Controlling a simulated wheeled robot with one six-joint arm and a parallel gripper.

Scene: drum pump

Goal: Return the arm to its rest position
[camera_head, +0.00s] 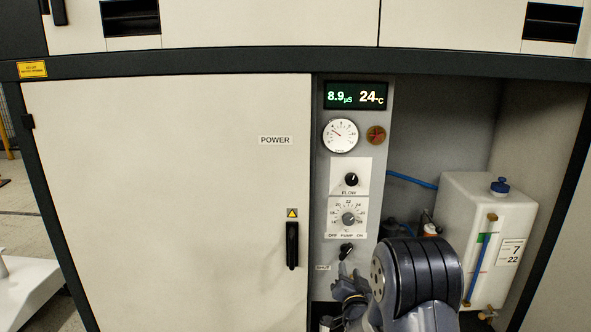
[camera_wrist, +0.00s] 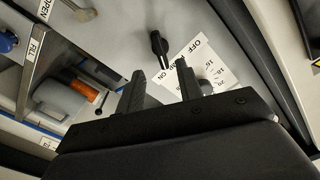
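My gripper (camera_wrist: 159,68) shows two dark fingers standing apart with nothing between them in the wrist view. A black pump knob (camera_wrist: 158,43) on the grey panel lies just beyond the fingertips, beside the OFF/ON label. I cannot tell whether a finger touches it. In the head view the same knob (camera_head: 346,251) sits below the temperature dial (camera_head: 348,218), and my arm reaches up from the bottom to the panel's lower part.
A white tank (camera_head: 482,235) with a blue cap stands in the open bay at right. A closed cabinet door (camera_head: 165,200) with a black handle (camera_head: 292,245) is at left. A display (camera_head: 355,96), gauge (camera_head: 340,135) and flow knob (camera_head: 351,179) are higher on the panel.

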